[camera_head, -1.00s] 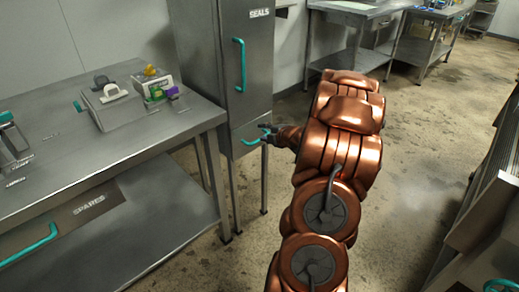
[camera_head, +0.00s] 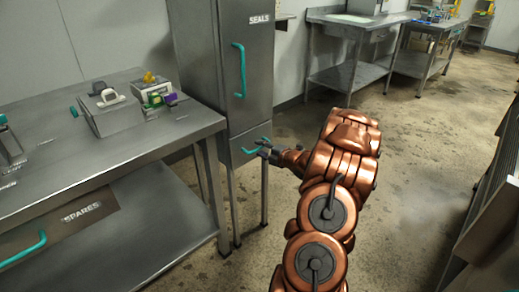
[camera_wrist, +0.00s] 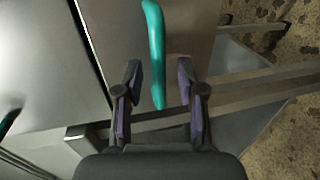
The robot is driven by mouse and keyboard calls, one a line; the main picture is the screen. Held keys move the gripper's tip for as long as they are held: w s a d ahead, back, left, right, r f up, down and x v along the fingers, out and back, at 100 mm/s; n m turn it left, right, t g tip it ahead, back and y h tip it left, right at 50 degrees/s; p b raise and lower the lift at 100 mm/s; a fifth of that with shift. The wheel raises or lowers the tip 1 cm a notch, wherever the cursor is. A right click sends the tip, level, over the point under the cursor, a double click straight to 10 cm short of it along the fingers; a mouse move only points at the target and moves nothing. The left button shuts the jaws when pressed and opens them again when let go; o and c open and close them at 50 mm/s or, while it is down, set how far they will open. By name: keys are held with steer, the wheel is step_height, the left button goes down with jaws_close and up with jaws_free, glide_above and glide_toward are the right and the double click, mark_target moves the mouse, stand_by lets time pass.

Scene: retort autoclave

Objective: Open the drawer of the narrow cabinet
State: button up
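The narrow cabinet (camera_head: 205,55) is a tall grey steel unit labelled SEALS, with a teal handle on its door. Below the door is a drawer (camera_head: 237,153) with its own teal handle (camera_head: 251,150). My gripper (camera_head: 264,146) is at this handle. In the wrist view the handle (camera_wrist: 157,60) runs between the two fingers of my gripper (camera_wrist: 160,92), with a visible gap on each side. The fingers are open. The drawer looks flush or nearly so; I cannot tell exactly.
A steel worktable (camera_head: 110,150) with a SPARES drawer (camera_head: 75,215) and small devices stands close to the cabinet's left. More steel tables (camera_head: 345,50) stand at the back right. The floor right of my arm is clear up to a steel unit (camera_head: 490,200) at the right edge.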

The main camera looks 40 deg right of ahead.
steer(key=shift+x, duration=0.75)
jaws_close()
